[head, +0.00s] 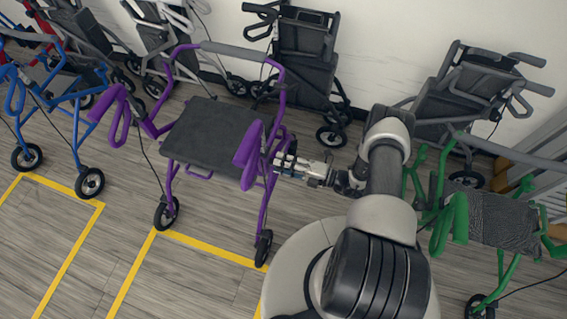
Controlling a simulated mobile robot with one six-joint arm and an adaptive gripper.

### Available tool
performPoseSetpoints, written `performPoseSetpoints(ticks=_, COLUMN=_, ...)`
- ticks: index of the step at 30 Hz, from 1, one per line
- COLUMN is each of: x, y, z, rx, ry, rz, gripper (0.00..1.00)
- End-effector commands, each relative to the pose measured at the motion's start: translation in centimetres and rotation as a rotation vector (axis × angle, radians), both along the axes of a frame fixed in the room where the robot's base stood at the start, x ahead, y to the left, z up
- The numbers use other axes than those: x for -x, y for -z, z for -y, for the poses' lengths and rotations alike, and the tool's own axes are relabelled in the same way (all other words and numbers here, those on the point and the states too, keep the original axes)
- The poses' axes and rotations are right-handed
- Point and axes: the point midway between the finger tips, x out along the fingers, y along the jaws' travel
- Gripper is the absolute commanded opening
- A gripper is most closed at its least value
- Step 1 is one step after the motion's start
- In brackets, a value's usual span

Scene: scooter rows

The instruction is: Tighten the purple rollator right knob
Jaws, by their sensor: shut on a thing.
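The purple rollator (207,132) stands upright left of my arm, with a dark grey seat, a grey backrest bar and purple handles. My gripper (277,163) is at its right side, just beside the right frame tube and below the right purple handle (249,148). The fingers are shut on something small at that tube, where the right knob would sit. The knob itself is hidden by the fingers and too small to make out.
A green rollator (490,212) stands close on the right of my arm. A blue rollator (62,95) stands at the left. Grey and black rollators (305,60) line the wall behind. Yellow floor lines (208,247) mark bays, with bare floor in front.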

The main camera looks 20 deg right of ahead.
Motion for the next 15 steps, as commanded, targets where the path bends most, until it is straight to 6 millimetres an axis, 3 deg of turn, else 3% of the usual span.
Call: performPoseSetpoints(ticks=15, x=0.12, y=0.22, z=-0.1, rx=-0.261, ry=-0.002, rz=-0.36, gripper=0.12)
